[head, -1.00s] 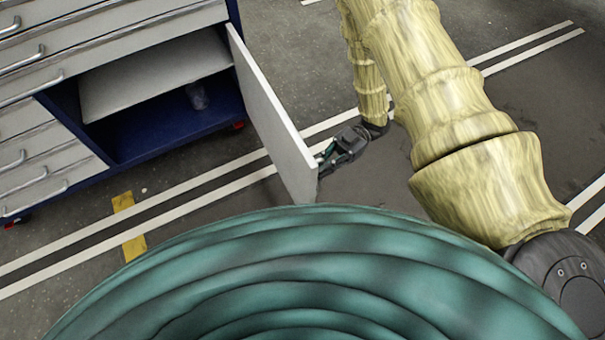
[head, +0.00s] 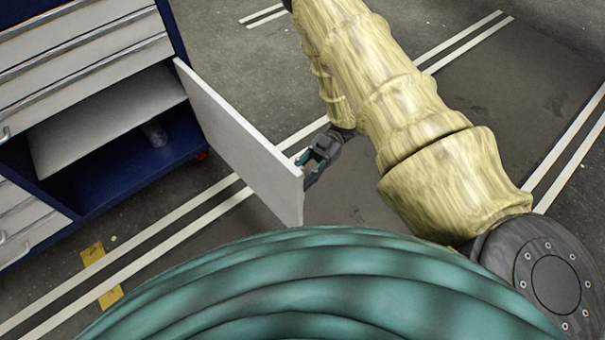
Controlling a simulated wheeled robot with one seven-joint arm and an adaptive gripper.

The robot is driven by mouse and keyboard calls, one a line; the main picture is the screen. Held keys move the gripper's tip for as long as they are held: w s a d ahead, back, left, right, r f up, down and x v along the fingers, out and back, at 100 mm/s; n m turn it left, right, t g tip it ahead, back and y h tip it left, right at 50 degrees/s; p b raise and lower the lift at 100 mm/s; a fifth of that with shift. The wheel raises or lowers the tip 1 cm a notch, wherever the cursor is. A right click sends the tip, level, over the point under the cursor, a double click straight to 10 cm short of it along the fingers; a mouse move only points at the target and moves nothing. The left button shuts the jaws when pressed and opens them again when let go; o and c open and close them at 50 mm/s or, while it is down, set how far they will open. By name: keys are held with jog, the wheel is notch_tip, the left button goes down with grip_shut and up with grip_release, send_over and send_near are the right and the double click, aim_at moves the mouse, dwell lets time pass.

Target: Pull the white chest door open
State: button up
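The white chest door (head: 240,143) stands wide open, swung out from the right side of the blue and white chest (head: 100,45). Behind it the compartment (head: 140,150) is exposed, with a pale shelf (head: 105,118) and a small dark cylindrical object (head: 154,133) inside. My gripper (head: 303,158) is at the outer face of the door, close to its free edge. Its fingers meet the door there; the door hides the fingertips and any handle, so its grip cannot be made out.
Drawers with bar handles fill the chest above and to the left of the compartment. A yellow floor mark (head: 101,272) lies at the lower left. My own body covers the bottom of the view.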

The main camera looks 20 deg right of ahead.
jog(key=v, duration=1.2)
dwell(0.6)
